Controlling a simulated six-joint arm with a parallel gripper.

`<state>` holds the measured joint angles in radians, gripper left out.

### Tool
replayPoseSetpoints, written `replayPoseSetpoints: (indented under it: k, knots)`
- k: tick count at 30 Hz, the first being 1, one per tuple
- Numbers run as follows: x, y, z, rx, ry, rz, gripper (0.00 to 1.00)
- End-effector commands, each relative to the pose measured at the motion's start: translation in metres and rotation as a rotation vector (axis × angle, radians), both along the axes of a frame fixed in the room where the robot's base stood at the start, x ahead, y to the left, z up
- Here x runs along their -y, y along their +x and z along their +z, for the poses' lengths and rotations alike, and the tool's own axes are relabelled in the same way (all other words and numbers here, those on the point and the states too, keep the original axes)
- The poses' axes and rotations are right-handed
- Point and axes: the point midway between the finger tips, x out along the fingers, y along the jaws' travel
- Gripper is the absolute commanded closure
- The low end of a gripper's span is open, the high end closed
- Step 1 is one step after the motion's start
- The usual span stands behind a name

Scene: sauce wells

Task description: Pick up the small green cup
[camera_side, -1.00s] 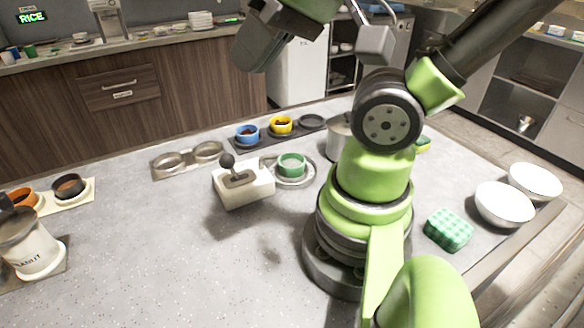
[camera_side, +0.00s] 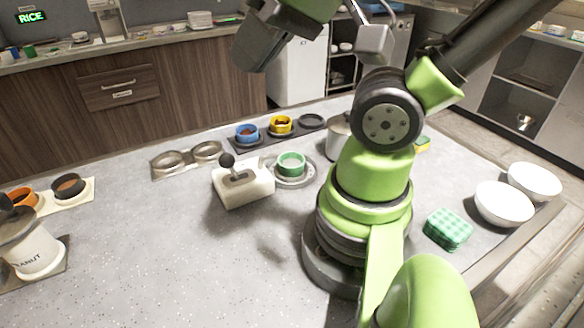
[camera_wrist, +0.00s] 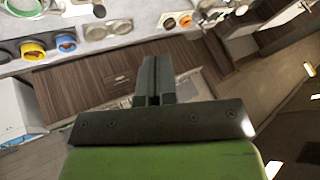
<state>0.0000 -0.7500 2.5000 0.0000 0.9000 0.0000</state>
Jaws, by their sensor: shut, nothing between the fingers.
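The small green cup (camera_side: 291,163) stands upright on a round grey saucer-like holder (camera_side: 291,181) in the side view, beside a white block with a dark ball-topped knob. In the wrist view a green rim (camera_wrist: 22,5), cut off by the top left edge, appears to be the same cup. My gripper (camera_wrist: 153,66) shows in the wrist view with its two dark fingers together and nothing between them. It points out over the far table edge and cabinets, high and well apart from the cup. In the side view its tips are not clear.
The white block (camera_side: 243,187) is close left of the cup. Blue (camera_side: 247,134) and yellow (camera_side: 281,125) cups sit in a dark holder behind. A metal pot (camera_side: 338,140) is at the right.

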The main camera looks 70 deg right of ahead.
Motion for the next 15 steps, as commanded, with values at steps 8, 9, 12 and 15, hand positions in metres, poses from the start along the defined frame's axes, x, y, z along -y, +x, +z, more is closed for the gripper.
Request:
replayPoseSetpoints:
  k: [8, 9, 12, 15]
  knots:
    - [0.0000, 0.0000, 0.0000, 0.000, 0.000, 0.000, 0.54]
    - [0.0000, 0.0000, 0.0000, 0.000, 0.000, 0.000, 0.45]
    - [0.0000, 0.0000, 0.0000, 0.000, 0.000, 0.000, 0.22]
    - [0.0000, 0.0000, 0.0000, 0.000, 0.000, 0.000, 0.08]
